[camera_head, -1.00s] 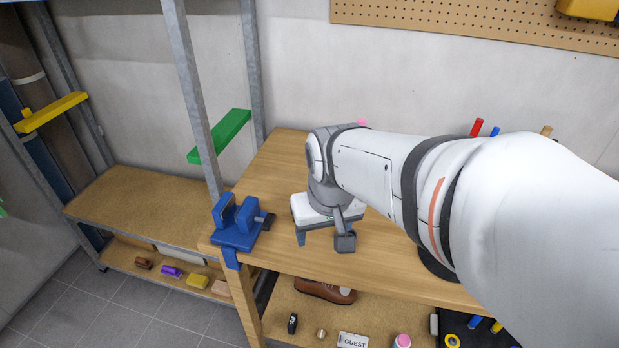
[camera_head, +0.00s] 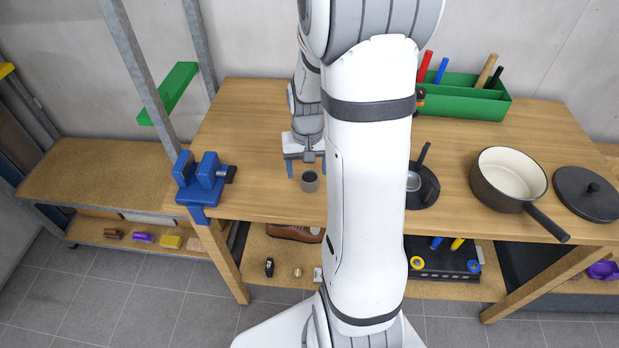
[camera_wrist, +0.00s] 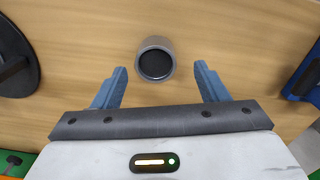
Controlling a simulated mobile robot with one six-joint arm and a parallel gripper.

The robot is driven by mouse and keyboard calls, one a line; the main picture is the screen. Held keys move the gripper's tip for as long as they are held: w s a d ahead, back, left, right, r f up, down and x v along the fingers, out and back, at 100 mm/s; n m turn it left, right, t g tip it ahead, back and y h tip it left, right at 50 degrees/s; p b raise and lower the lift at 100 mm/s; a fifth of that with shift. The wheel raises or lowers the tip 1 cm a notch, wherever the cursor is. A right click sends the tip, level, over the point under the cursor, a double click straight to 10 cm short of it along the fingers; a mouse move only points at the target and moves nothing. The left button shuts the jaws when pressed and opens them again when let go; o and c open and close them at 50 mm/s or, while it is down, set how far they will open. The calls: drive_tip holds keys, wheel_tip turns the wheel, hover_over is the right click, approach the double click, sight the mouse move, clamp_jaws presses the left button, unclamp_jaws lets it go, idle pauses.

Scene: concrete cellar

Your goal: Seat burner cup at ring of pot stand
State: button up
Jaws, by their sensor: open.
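The burner cup (camera_head: 309,182) is a small grey cylinder with a dark inside, upright on the wooden bench. It shows in the wrist view (camera_wrist: 155,60) with its open mouth toward the camera. My gripper (camera_head: 305,163) is open and empty, low over the bench just behind the cup. In the wrist view its blue fingers (camera_wrist: 161,72) lie to either side of the cup, with a gap on both sides. The pot stand (camera_head: 427,190), with a dark round base, is right of my arm and partly hidden by it. Its ring cannot be made out clearly.
A blue vise (camera_head: 203,180) is clamped at the bench's left end. A saucepan (camera_head: 508,180) and a dark lid (camera_head: 585,195) are to the right. A green tray (camera_head: 468,100) with upright handles stands at the back. Bare bench lies between vise and cup.

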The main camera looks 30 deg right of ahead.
sight(310, 176)
drive_tip(key=f, duration=0.4)
drive_tip(key=shift+s+d+p, duration=0.2)
drive_tip(key=shift+p, duration=0.1)
drive_tip(key=c, duration=1.1)
